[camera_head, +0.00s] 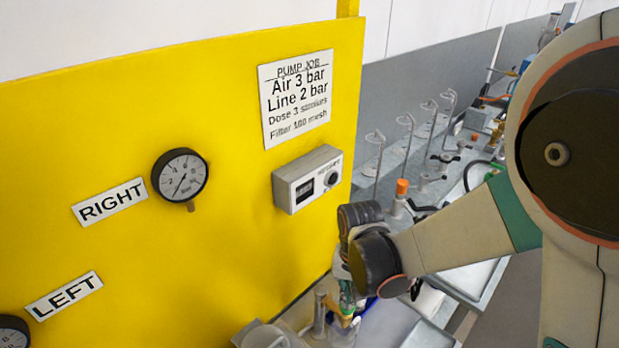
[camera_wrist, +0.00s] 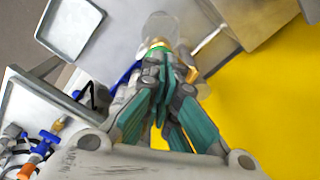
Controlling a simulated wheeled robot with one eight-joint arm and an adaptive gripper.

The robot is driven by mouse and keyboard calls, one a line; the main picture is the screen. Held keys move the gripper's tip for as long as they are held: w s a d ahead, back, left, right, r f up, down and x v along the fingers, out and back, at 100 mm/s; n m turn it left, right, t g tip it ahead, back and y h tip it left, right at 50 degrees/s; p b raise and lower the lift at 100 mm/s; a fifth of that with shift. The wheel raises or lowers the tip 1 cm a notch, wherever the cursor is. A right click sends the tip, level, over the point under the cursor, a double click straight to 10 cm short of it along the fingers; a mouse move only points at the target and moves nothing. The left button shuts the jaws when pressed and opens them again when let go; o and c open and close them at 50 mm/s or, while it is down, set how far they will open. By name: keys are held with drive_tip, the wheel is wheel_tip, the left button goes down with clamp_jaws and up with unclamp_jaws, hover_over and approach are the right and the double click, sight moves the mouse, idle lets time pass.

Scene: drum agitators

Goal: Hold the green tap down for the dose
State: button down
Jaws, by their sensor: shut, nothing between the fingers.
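My gripper (camera_head: 347,297) points down by the lower end of the yellow panel. In the wrist view my gripper (camera_wrist: 163,68) is shut and empty, its teal-padded fingers together. Just beyond the fingertips is a brass fitting with green on it, which looks like the green tap (camera_wrist: 158,46). The fingers hide part of it. I cannot tell whether they touch or press it. In the head view my wrist and fingers cover most of this spot, and only a bit of yellow brass shows below them.
A blue part (camera_wrist: 128,76) lies close left of the fingers. A pale round vessel (camera_wrist: 160,27) is beyond the tap. The yellow panel (camera_head: 235,245) carries a gauge (camera_head: 180,175), a white box (camera_head: 307,179) and a PUMP JOB sign (camera_head: 296,98). A metal tray (camera_wrist: 70,28) is at upper left.

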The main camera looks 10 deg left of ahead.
drive_tip(key=shift+f, duration=0.2)
drive_tip(key=shift+f+b, duration=1.35)
drive_tip(key=shift+b, duration=0.1)
idle(6.3)
